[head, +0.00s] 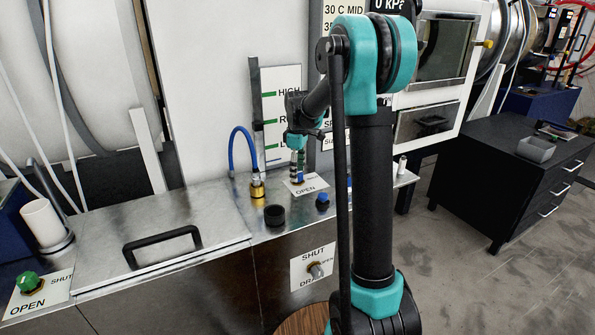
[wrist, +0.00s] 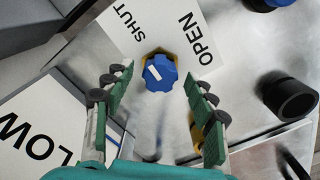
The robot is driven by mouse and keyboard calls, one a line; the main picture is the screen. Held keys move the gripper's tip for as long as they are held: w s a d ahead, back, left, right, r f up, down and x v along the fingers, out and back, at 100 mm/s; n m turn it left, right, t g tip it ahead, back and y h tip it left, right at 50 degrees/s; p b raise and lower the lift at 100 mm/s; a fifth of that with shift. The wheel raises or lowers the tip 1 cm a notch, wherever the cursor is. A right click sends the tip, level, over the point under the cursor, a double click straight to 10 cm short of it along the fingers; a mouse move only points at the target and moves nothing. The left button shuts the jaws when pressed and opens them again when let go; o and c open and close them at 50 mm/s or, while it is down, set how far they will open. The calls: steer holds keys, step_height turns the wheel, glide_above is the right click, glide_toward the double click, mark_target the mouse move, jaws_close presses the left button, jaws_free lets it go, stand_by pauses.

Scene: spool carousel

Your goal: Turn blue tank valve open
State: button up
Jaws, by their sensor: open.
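The blue tank valve (wrist: 161,73) is a blue lobed knob with a white mark, on a brass base. It sits at the edge of a white plate (wrist: 171,24) lettered SHUT and OPEN; the mark lies on the knob's left part, and I cannot tell its exact setting. In the wrist view my gripper (wrist: 157,82) is open, with the knob between and just beyond its green-padded fingertips. No contact shows. In the head view my gripper (head: 298,167) points down over the plate (head: 313,184), and the knob is mostly hidden there.
A brass fitting (head: 257,189) with a blue hose stands left of my gripper. A black cup (head: 274,215) and a small blue-topped part (head: 322,201) stand in front. An upright HIGH/LOW panel (head: 283,85) rises close behind. A green valve (head: 27,281) is far left.

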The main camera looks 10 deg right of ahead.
steer(key=c, duration=1.2)
steer(key=shift+o, duration=0.2)
steer(key=shift+m, duration=0.3)
steer(key=m, duration=1.3)
steer(key=shift+m, duration=2.1)
